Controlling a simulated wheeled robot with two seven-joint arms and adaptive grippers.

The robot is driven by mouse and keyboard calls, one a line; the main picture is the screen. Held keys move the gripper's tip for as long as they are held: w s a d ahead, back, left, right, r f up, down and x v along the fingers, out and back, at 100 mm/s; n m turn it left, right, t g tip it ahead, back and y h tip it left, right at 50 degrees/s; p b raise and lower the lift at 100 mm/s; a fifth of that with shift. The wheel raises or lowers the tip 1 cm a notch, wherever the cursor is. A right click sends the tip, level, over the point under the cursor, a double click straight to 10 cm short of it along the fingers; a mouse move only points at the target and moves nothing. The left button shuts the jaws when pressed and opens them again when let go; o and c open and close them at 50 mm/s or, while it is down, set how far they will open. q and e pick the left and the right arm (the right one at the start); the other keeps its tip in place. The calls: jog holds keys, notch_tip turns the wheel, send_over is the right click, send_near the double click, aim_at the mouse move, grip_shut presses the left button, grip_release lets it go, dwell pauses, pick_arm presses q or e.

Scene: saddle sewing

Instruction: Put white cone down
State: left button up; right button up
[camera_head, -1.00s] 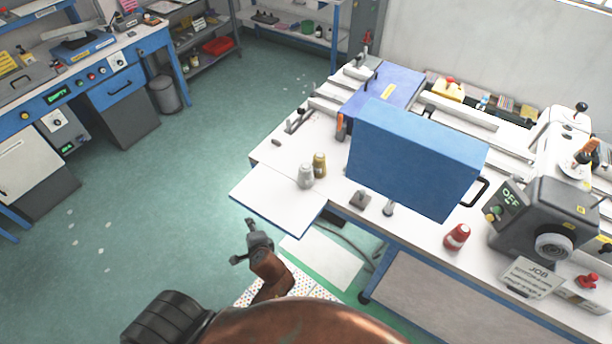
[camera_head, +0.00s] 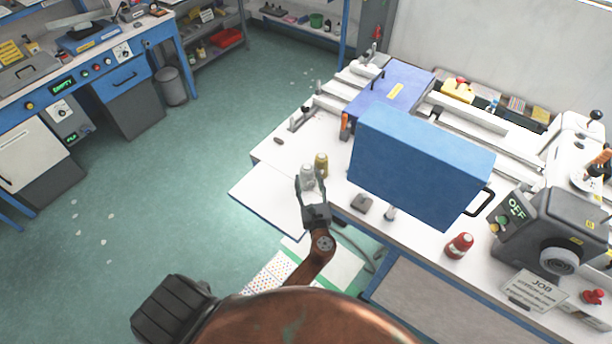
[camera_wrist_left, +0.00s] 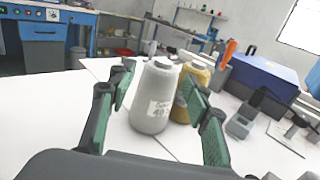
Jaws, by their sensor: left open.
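The white cone (camera_head: 308,177) of thread stands upright on the white table top near its left front part. In the left wrist view the white cone (camera_wrist_left: 154,98) stands between the two green-padded fingers of my left gripper (camera_wrist_left: 160,115), with a gap beside each finger. My left gripper (camera_head: 312,190) is open around the cone in the head view and partly hides its lower part. A gold cone (camera_head: 321,164) stands just behind the white one, and in the left wrist view the gold cone (camera_wrist_left: 188,92) is partly behind it and the right finger. My right gripper is not in view.
A large blue box (camera_head: 420,165) stands right of the cones. A red cone (camera_head: 460,245) and a grey machine (camera_head: 560,235) stand farther right. A small grey block (camera_head: 362,203) lies near the front edge. The white flap (camera_head: 265,197) left of the cones is clear.

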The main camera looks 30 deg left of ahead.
aim_at(307, 170)
pick_arm(q)
jog(key=shift+w+a+r, duration=0.1)
jog(key=shift+w+a, duration=0.15)
jog(key=shift+w, duration=0.5)
jog(key=x, duration=0.4)
jog(key=shift+a+r+p, duration=0.15)
jog(key=shift+r+p, duration=0.15)
jog(key=shift+p, duration=0.1)
jog(key=shift+c, duration=0.4)
jog(key=c, duration=0.8)
grip_shut()
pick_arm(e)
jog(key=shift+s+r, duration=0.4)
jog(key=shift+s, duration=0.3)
